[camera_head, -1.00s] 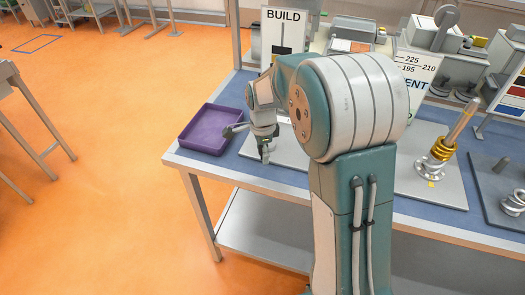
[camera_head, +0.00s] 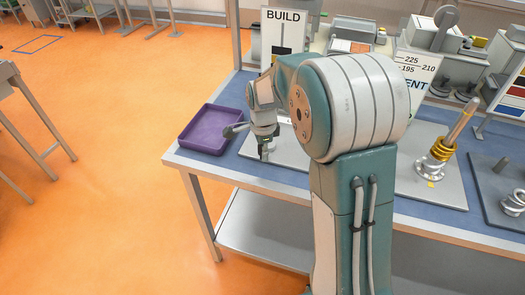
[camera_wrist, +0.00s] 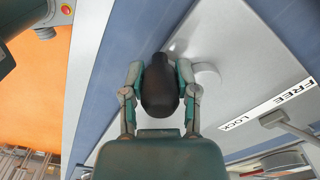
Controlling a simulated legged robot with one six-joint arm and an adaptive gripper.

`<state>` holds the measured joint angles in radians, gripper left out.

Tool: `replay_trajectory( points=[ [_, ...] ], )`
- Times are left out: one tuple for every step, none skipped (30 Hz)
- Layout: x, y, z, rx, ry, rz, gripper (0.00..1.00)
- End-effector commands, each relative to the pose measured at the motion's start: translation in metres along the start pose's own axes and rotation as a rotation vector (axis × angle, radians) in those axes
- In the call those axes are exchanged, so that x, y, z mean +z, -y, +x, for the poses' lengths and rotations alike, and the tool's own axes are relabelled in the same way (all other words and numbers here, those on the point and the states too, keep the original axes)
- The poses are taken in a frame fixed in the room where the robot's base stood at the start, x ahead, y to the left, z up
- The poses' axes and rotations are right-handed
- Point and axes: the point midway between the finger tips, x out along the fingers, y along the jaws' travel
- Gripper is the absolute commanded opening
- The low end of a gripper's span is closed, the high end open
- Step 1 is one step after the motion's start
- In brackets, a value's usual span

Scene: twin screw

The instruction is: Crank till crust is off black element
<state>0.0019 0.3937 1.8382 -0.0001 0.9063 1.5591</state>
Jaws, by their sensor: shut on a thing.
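In the wrist view, a dark rounded knob (camera_wrist: 159,92), which looks like a crank handle, sits between the two fingers of my gripper (camera_wrist: 160,72). The fingers press on it from both sides. In the head view my gripper (camera_head: 264,150) is low over the left part of the workbench, just right of the purple tray; the knob is too small to make out there. A light round part (camera_wrist: 207,76) shows beside the right finger in the wrist view. I cannot make out a black element or a crust on it; my arm hides part of the bench.
The purple tray (camera_head: 207,129) is at the bench's left edge and looks empty. A FREE/LOCK label (camera_wrist: 265,107) with a grey lever (camera_wrist: 284,122) lies right of the knob. A BUILD sign (camera_head: 283,36) stands behind. A post with gold rings (camera_head: 442,149) stands right of my arm.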

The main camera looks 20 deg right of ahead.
Motion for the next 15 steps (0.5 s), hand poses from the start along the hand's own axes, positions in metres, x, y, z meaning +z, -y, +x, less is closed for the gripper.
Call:
replay_trajectory(
  points=[
    [-0.0004, -0.0021, 0.0039, 0.009, 0.0, -0.002, 0.0],
    [-0.0004, -0.0023, 0.004, 0.009, 0.0, -0.003, 0.0],
    [-0.0006, -0.0024, 0.0041, 0.01, 0.0, -0.005, 0.0],
    [-0.0007, -0.0026, 0.0042, 0.01, 0.0, -0.007, 0.0],
    [-0.0008, -0.0027, 0.0043, 0.01, 0.0, -0.009, 0.0],
    [-0.001, -0.0029, 0.0044, 0.011, 0.0, -0.013, 0.0],
    [-0.0012, -0.0031, 0.0045, 0.011, 0.0, -0.017, 0.0],
    [-0.0014, -0.0033, 0.0045, 0.011, 0.0, -0.022, 0.0],
    [-0.0019, -0.0037, 0.0046, 0.012, 0.0, -0.03, 0.0],
    [-0.0022, -0.0039, 0.0047, 0.012, 0.0, -0.037, 0.0],
    [-0.0026, -0.0043, 0.0048, 0.012, 0.0, -0.045, 0.0],
    [-0.0033, -0.0047, 0.0049, 0.012, 0.0, -0.059, 0.0],
    [-0.0039, -0.0051, 0.0049, 0.013, 0.0, -0.07, 0.0],
    [-0.0046, -0.0056, 0.005, 0.013, 0.001, -0.084, 0.0],
    [-0.0056, -0.0062, 0.0051, 0.013, 0.001, -0.105, 0.0]
  ],
)
